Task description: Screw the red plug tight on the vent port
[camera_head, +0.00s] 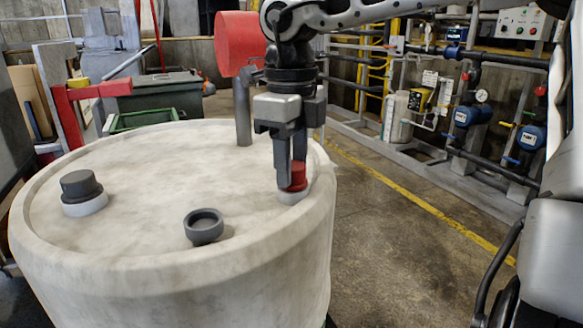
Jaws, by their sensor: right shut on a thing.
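The red plug (296,178) sits at the right edge of the pale tank's top (135,160), over a short light grey port (291,198). My right gripper (291,165) points straight down and is shut on the plug. The plug looks upright and touches or nearly touches the port; how far it is seated cannot be told. The gripper's fingers hide part of the plug. My left gripper is not in view.
A dark capped port (82,190) stands at the tank's left, and an open dark cup-shaped fitting (204,226) near its front. A grey post (243,112) rises at the back below a red cylinder (238,43). Pipes and blue pumps (473,114) stand right, beyond open floor.

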